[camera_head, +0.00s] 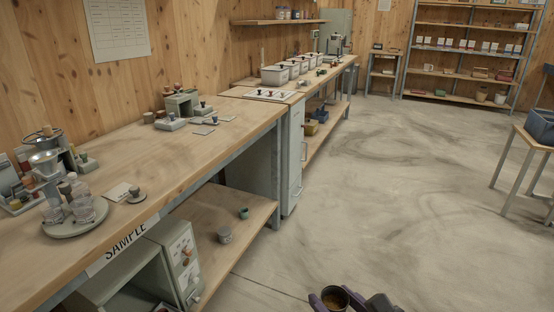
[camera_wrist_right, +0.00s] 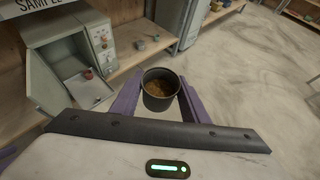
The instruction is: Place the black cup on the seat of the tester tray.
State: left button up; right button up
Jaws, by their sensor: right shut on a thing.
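The black cup (camera_head: 336,300) is at the bottom edge of the head view, with brown, grainy contents. My right gripper (camera_head: 345,302) has its purple fingers on either side of it. In the right wrist view the gripper (camera_wrist_right: 160,96) is shut on the cup (camera_wrist_right: 160,101), which is held upright over the floor. A grey box with knobs (camera_head: 181,258), likely the tester, stands under the bench at lower left. In the right wrist view the box (camera_wrist_right: 68,42) is open, with a pale tray-like panel (camera_wrist_right: 84,92) at its front. The seat cannot be clearly made out.
The long wooden bench (camera_head: 160,155) carries a round tray with glassware (camera_head: 74,222) and small devices. Its lower shelf (camera_head: 212,202) holds a grey pot (camera_head: 225,235) and a green one (camera_head: 243,213). The concrete floor (camera_head: 385,190) is open to the right; a small table (camera_head: 526,143) stands beyond.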

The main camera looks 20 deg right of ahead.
aim_at(199, 119)
jog(key=z, duration=1.25)
jog(key=i, duration=2.9)
jog(key=u, duration=1.95)
